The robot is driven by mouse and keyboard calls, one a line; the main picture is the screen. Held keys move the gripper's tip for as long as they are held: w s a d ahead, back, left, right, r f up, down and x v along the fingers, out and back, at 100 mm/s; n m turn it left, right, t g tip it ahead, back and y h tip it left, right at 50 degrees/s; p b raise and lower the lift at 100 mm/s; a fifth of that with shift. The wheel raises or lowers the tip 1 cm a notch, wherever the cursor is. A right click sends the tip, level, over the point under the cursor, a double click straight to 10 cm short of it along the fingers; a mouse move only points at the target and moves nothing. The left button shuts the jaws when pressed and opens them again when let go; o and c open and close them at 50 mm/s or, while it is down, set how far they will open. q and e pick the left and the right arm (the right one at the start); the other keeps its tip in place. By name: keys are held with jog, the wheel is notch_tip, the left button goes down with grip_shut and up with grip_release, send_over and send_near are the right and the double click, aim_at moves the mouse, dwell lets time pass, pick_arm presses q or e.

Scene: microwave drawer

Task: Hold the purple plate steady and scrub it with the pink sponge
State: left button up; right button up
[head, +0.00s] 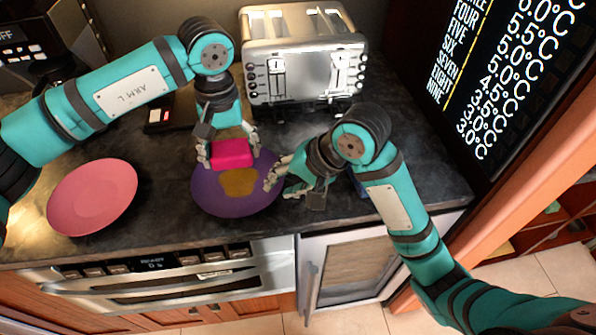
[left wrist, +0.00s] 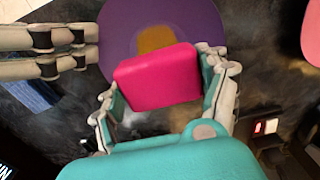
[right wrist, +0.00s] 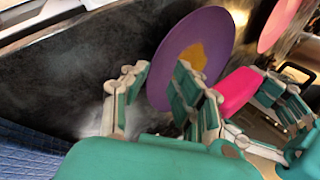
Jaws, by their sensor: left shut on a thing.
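The purple plate (head: 212,196) lies on the dark counter with a yellow-brown stain (head: 240,183) near its middle. My left gripper (head: 229,158) is shut on the pink sponge (head: 232,150), which is over the far part of the plate, beside the stain. The sponge fills the space between the fingers in the left wrist view (left wrist: 158,78); whether it touches the plate is unclear. My right gripper (head: 279,186) is open at the plate's right edge. In the right wrist view its fingers (right wrist: 160,72) are apart, one overlapping the plate and one outside its rim.
A pink plate (head: 92,197) lies on the counter at the left. A silver toaster (head: 303,60) stands behind the purple plate. A dark panel with white text (head: 510,70) rises at the right. The counter's front edge is close, above an oven (head: 165,283).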

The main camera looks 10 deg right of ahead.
aim_at(273, 192)
jog(key=shift+x, duration=1.85)
jog(key=shift+c, duration=0.4)
grip_shut()
jog(key=shift+o, duration=1.3)
grip_release()
jog(key=shift+c, duration=0.3)
grip_shut()
